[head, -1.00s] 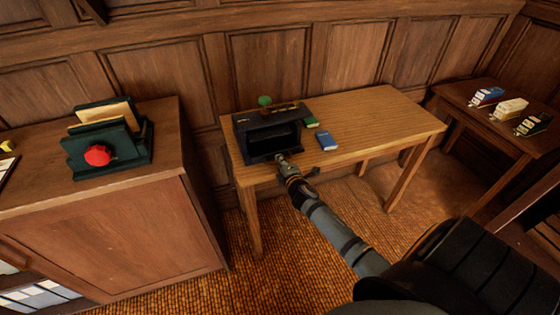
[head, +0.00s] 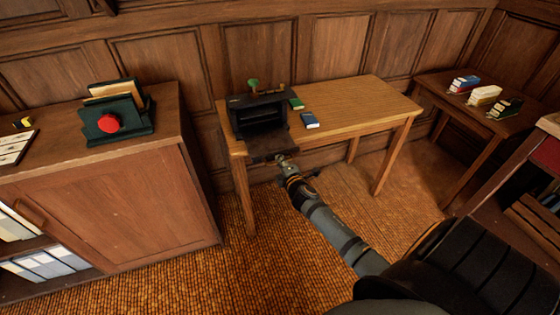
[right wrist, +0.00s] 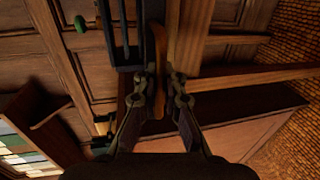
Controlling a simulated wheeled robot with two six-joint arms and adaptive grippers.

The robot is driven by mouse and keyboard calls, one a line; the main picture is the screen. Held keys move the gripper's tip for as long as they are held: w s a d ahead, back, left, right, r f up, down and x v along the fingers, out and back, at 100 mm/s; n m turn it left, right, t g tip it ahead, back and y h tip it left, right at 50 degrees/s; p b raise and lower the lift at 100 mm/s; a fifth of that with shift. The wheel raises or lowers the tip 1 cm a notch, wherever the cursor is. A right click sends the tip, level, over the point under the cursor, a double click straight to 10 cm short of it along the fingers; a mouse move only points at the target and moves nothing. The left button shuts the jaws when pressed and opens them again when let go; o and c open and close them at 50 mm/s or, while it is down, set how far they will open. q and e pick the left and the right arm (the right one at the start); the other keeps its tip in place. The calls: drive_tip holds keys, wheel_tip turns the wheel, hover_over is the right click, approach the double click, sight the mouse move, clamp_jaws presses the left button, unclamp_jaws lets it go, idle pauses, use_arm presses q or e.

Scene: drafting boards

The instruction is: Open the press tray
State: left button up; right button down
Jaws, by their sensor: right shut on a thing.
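The black press (head: 260,100) stands on the wooden table, with a green knob (head: 253,84) on top. Its dark tray (head: 270,146) sticks out from the front, past the table's edge. My right gripper (head: 284,162) is at the tray's front end and shut on it. In the right wrist view, the fingers of my right gripper (right wrist: 160,92) close on a thin brown piece (right wrist: 159,60), seen edge-on. My left gripper is not in view.
A green book (head: 296,104) and a blue book (head: 310,121) lie right of the press on the table (head: 360,100). A wooden cabinet (head: 110,200) with a letter rack (head: 118,122) stands at left. Open floor lies in front of the table.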

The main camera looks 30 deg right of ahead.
drive_tip(key=shift+s+r, duration=0.1)
drive_tip(key=shift+r, duration=0.05)
drive_tip(key=c, duration=1.9)
unclamp_jaws()
drive_tip(key=shift+o, duration=0.7)
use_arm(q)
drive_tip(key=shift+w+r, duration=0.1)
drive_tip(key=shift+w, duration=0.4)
use_arm(e)
drive_tip(key=v, duration=1.1)
drive_tip(key=shift+s, duration=0.4)
